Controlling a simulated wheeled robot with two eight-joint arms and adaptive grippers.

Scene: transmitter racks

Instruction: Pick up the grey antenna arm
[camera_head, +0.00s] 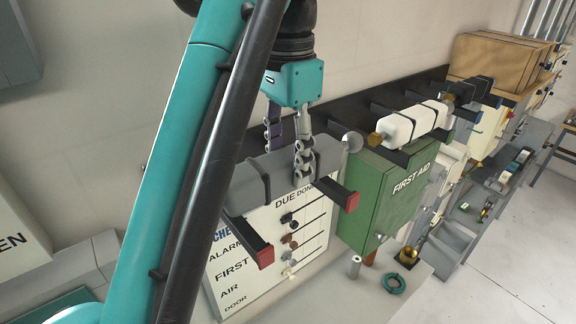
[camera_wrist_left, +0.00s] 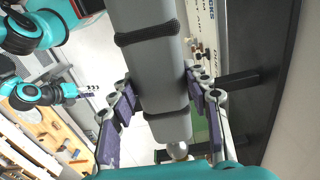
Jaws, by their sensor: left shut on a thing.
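The grey antenna arm (camera_head: 238,188) is a long grey body with black bands and a pale rounded end knob, lying across two black, red-tipped brackets on the wall rack. Whether it touches the brackets is unclear. My left gripper (camera_head: 286,158) comes down from above and is shut around its middle. In the left wrist view the antenna arm (camera_wrist_left: 160,85) runs between the two fingers of my left gripper (camera_wrist_left: 162,108), one on each side. My right gripper (camera_wrist_left: 91,90) shows small at the left of the left wrist view; its jaws are too small to read.
A white checklist board (camera_head: 232,277) hangs below the brackets. A green first aid box (camera_head: 380,195) is to its right, with a white banded unit (camera_head: 405,124) above it. A teal ring (camera_head: 394,283) and a small metal cylinder (camera_head: 354,266) are on the grey surface below. Open floor lies at lower right.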

